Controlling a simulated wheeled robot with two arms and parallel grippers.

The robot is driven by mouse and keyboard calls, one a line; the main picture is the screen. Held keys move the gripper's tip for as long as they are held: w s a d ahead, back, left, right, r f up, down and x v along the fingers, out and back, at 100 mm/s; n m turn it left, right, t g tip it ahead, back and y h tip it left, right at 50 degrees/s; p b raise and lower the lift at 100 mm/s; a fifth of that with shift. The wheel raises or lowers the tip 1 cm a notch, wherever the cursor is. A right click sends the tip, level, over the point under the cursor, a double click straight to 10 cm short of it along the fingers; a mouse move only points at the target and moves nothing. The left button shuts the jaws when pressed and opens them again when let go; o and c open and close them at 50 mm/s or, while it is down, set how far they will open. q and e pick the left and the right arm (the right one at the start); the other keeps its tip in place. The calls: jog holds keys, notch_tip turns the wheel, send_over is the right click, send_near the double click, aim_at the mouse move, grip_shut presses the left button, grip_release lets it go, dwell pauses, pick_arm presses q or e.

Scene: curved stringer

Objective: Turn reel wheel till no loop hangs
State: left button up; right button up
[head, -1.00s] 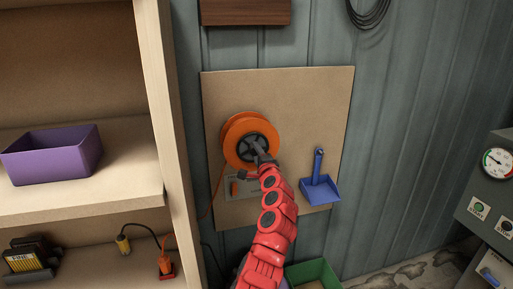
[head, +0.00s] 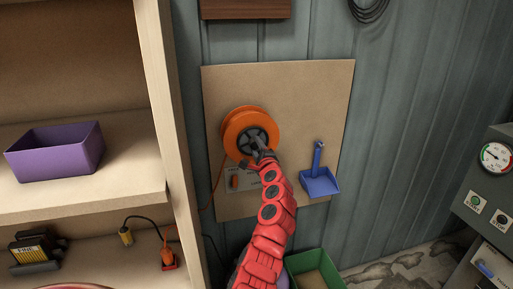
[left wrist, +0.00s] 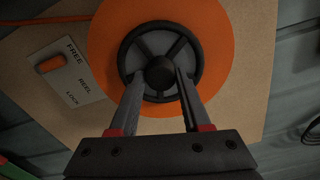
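The orange reel (head: 236,128) is mounted on a tan wall board. Its dark spoked wheel (head: 249,133) also shows in the left wrist view (left wrist: 193,45). My left gripper (head: 258,149) is at the wheel. In the left wrist view its fingers (left wrist: 160,82) are spread, one tip on each side of the dark hub; contact is unclear. A thin orange cord (head: 218,180) runs down from the reel's left side toward the shelf edge. A plate marked FREE, REEL and LOCK (left wrist: 75,75) carries an orange lever (left wrist: 52,63). My right gripper is out of view.
A blue dustpan (head: 319,183) hangs right of the reel. A shelf unit (head: 165,100) with a purple bin (head: 55,155) stands left. A green box (head: 312,268) is below, and a grey gauge panel (head: 488,200) stands right. The wall between board and panel is clear.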

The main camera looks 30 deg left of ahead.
pick_arm(q)
jog(key=o, duration=0.4)
jog(key=shift+c, duration=0.2)
jog(key=b+v, duration=0.5)
jog(key=v, duration=1.2)
jog(key=shift+b, duration=0.3)
jog(key=shift+s+d, duration=0.1)
jog(key=shift+s, duration=0.05)
